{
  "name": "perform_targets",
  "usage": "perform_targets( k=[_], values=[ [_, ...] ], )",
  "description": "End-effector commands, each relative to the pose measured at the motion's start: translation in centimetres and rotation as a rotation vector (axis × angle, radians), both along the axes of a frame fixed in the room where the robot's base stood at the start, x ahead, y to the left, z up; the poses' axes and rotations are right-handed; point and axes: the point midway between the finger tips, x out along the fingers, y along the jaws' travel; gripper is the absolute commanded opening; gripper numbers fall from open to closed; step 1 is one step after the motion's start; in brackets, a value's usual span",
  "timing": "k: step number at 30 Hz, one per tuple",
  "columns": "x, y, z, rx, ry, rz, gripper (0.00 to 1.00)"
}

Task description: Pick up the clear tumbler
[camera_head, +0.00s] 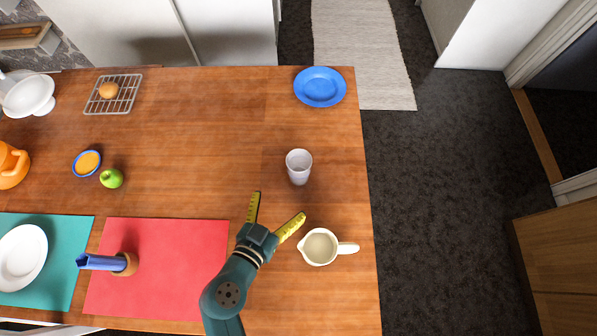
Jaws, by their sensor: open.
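The clear tumbler (299,168) stands upright on the wooden counter, right of the middle. It looks greyish and see-through, and nothing touches it. My gripper (279,204) is open, with its two yellow fingers spread apart and nothing between them. The fingertips are a little below and to the left of the tumbler in the picture, apart from it. How high the gripper is above the counter is hard to tell from this view.
A cream jug (320,247) stands close to the right finger. A blue plate (320,87) lies near the far right corner. A red mat (190,265) holds a brown pot with a blue item. A green apple (111,178) is left. The counter's right edge (366,180) is near the tumbler.

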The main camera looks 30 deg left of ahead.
Motion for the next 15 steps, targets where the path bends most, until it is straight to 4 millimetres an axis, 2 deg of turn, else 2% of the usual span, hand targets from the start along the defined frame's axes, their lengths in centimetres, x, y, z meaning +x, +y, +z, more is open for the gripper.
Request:
perform_targets(
  k=[1,7,15],
  values=[
    [1.4,-0.1,-0.5,0.003,-0.002,-0.008,0.96],
    [5.8,0.0,-2.3,0.003,-0.002,-0.007,0.96],
    [8.9,0.4,-3.7,0.002,0.0,-0.003,0.96]
  ],
)
